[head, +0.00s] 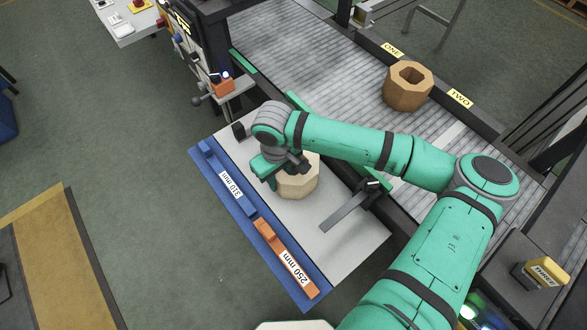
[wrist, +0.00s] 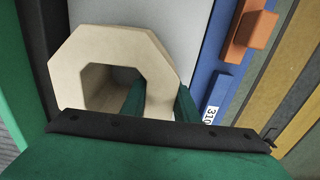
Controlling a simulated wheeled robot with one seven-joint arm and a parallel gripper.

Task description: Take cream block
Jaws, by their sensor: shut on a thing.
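The cream block (head: 299,183) is an octagonal ring with a hole through it. It is on the pale grey plate (head: 340,250) in the head view, partly hidden by my gripper (head: 275,173). In the wrist view the block (wrist: 75,52) shows its hole facing the camera. My gripper (wrist: 162,105) is shut on the block's wall, with one green finger inside the hole and the other outside. I cannot tell whether the block is lifted off the plate.
A tan octagonal block (head: 408,98) stands on the grey roller conveyor (head: 310,45) near signs ONE and TWO. A blue bar (head: 222,180) and an orange 250 mm bar (head: 285,258) line the plate's front edge. A metal arm (head: 345,212) juts over the plate.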

